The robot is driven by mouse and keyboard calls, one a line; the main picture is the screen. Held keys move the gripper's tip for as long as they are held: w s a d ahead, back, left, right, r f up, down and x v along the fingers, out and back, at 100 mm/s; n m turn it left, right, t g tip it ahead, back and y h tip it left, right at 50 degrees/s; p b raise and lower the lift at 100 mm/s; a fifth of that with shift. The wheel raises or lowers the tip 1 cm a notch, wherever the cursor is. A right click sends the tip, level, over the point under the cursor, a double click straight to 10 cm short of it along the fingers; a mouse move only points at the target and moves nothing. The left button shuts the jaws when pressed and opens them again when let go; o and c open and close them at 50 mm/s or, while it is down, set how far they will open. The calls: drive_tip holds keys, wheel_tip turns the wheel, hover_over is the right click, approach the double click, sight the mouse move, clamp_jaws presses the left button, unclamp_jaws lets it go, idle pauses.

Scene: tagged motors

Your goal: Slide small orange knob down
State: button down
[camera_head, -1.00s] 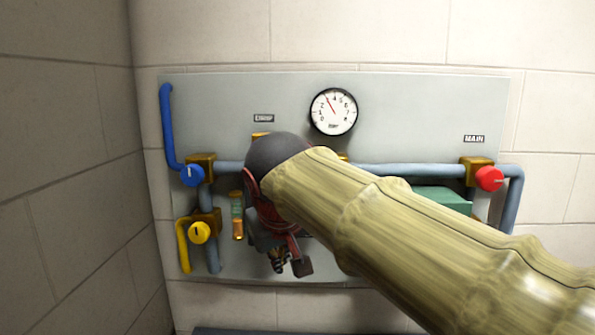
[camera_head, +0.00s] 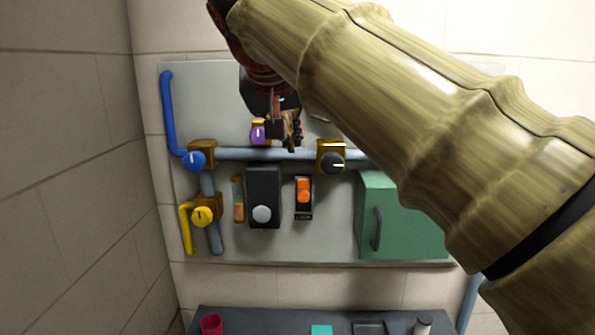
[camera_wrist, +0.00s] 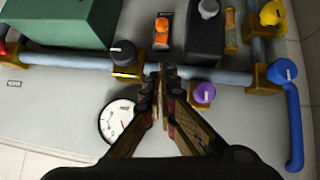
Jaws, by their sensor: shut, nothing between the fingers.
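The small orange knob (camera_head: 303,190) sits on a narrow black slide plate on the grey wall panel, in the upper part of that plate. In the wrist view, which shows the panel upside down, the knob (camera_wrist: 161,32) is at the top middle. My gripper (camera_head: 287,143) is above the knob and slightly left of it in the head view, near the horizontal pipe. Its fingers (camera_wrist: 161,78) are together and empty, apart from the knob. Nothing hides the knob.
A dark box with a grey round knob (camera_head: 262,214) stands left of the slider. A green cabinet (camera_head: 400,225) with a handle is to the right. A black knob (camera_head: 332,161) and a purple knob (camera_head: 258,133) flank my gripper. A shelf (camera_head: 260,318) with small items lies below.

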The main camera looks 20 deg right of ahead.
hover_over(305, 185)
drive_tip(key=s+a, duration=0.2)
drive_tip(key=s, duration=0.1)
drive_tip(key=f, duration=0.6)
drive_tip(key=shift+s+a+f, duration=0.15)
drive_tip(key=shift+a+f, duration=0.05)
drive_tip(key=shift+f, duration=0.15)
drive_tip(key=shift+d+f, duration=0.25)
drive_tip(key=shift+f, duration=1.6)
drive_tip(key=shift+d+f, duration=0.1)
drive_tip(key=shift+f, duration=0.1)
drive_tip(key=shift+f, duration=0.1)
